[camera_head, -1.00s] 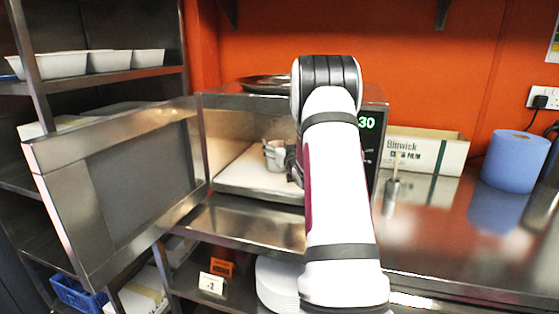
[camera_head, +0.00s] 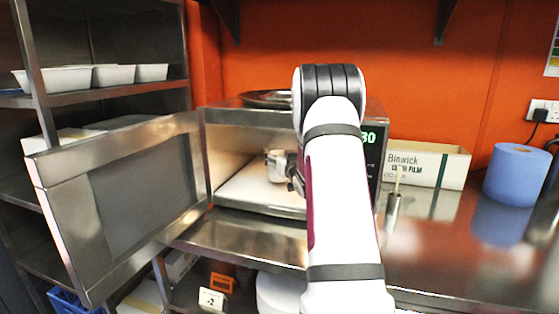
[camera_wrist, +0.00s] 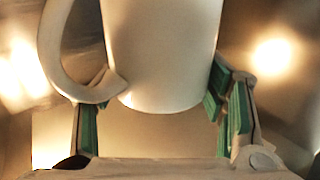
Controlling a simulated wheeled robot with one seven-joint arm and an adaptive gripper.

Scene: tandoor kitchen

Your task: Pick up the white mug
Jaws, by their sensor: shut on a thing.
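The white mug (camera_wrist: 165,50) fills the upper middle of the wrist view, its handle on the left. My gripper (camera_wrist: 158,96) is shut on it, with a green-padded finger on each side of its lower body. In the head view the mug (camera_head: 277,158) shows small inside the open microwave (camera_head: 250,113), partly covered by my gripper (camera_head: 290,170). I cannot tell whether its base clears the pale microwave floor. The mug's top lies outside the wrist view.
The microwave door (camera_head: 140,200) stands wide open to the left. A cling film box (camera_head: 430,165) and a blue paper roll (camera_head: 517,174) stand right of the microwave on the steel counter. A small metal utensil (camera_head: 393,205) stands nearer. A metal dish (camera_head: 266,98) sits on the microwave.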

